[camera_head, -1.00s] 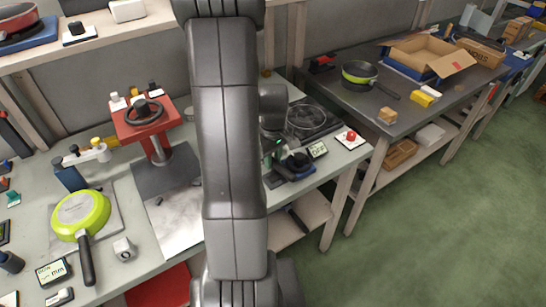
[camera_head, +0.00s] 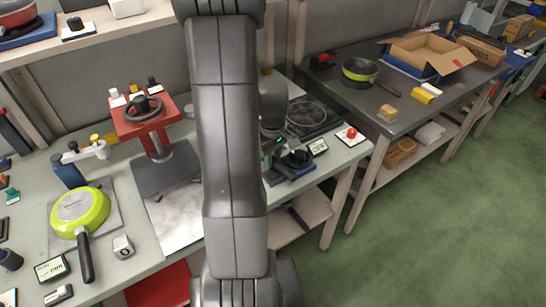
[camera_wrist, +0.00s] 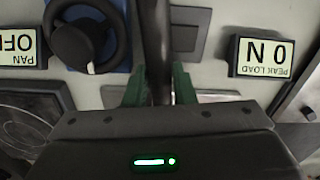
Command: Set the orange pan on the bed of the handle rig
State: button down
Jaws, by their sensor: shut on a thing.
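My gripper is shut on a dark bar-like handle (camera_wrist: 157,45), which runs up between the green fingertips (camera_wrist: 160,88) in the wrist view. The body of what it holds is out of sight, and no orange pan body shows in either view. A PEAK LOAD display (camera_wrist: 262,57) reading 0 N is right of the fingers in the wrist view. I cannot clearly make out the rig's bed.
A black dial on a blue base (camera_wrist: 84,44) and a PAN OFF display (camera_wrist: 18,47) are left of the fingers. A lime pan (camera_head: 80,212) lies on a grey plate at left. A red press (camera_head: 142,122) stands behind. Another green-sided pan (camera_head: 359,70) is on the far table.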

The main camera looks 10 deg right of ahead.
jog(key=shift+s+f, duration=0.1)
jog(key=shift+f, duration=0.35)
jog(key=c, duration=1.1)
grip_release()
jog(key=shift+a, duration=0.1)
jog(key=shift+r, duration=0.1)
jog(key=shift+w+r, duration=0.3)
jog(key=shift+r, duration=0.2)
jog(key=r, duration=1.2)
jog(key=shift+s+r, duration=0.3)
jog(key=shift+r, duration=0.05)
jog(key=shift+f, duration=0.15)
notch_tip(320, 180, down, 12)
jog(key=shift+w+f, duration=0.15)
